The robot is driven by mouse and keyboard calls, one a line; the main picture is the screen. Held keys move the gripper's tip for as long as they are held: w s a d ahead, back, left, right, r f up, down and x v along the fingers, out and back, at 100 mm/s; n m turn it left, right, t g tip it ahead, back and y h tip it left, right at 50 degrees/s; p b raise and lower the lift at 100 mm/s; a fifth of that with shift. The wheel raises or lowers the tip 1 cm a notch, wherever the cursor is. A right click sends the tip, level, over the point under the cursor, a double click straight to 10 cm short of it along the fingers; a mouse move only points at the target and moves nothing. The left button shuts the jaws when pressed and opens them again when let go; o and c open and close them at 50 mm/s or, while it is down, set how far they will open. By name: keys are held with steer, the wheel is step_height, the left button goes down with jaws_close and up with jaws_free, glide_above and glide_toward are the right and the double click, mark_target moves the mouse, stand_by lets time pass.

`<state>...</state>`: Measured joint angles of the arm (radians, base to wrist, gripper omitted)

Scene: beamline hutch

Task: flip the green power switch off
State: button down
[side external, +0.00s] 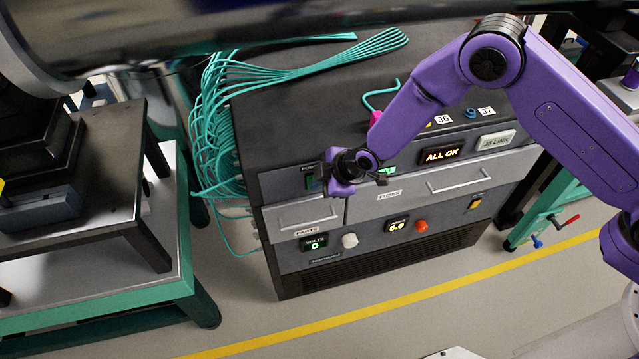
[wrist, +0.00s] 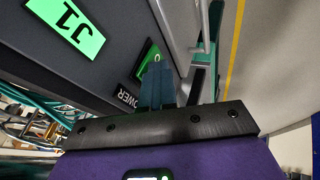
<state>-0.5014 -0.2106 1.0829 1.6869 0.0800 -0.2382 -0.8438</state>
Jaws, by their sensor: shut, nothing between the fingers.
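The green power switch (wrist: 149,56) is on the dark front panel of the equipment rack, beside a label reading POWER (wrist: 127,97). In the side external view a sliver of green at the switch (side external: 311,183) shows just left of my gripper (side external: 327,178), which covers part of that panel. In the wrist view my gripper's fingers (wrist: 157,84) are shut and empty. Their tips overlap the lower part of the switch. I cannot tell whether they touch it, and its position is partly hidden by the fingers.
An ALL OK display (side external: 441,155) sits to the right. Below are a FUSES drawer (side external: 430,187) and a PARTS drawer (side external: 304,215) with protruding handles. Teal cables (side external: 212,130) hang at the rack's left.

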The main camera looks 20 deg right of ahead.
steer(key=s+d+r, duration=0.3)
steer(key=s+r, duration=0.5)
steer(key=shift+s+d+r, duration=0.25)
steer(key=shift+d+r, duration=0.05)
steer(key=shift+r, duration=0.05)
stand_by(0.3)
steer(key=shift+s+f, duration=0.15)
steer(key=shift+f, duration=0.55)
steer(key=shift+a+f, duration=0.1)
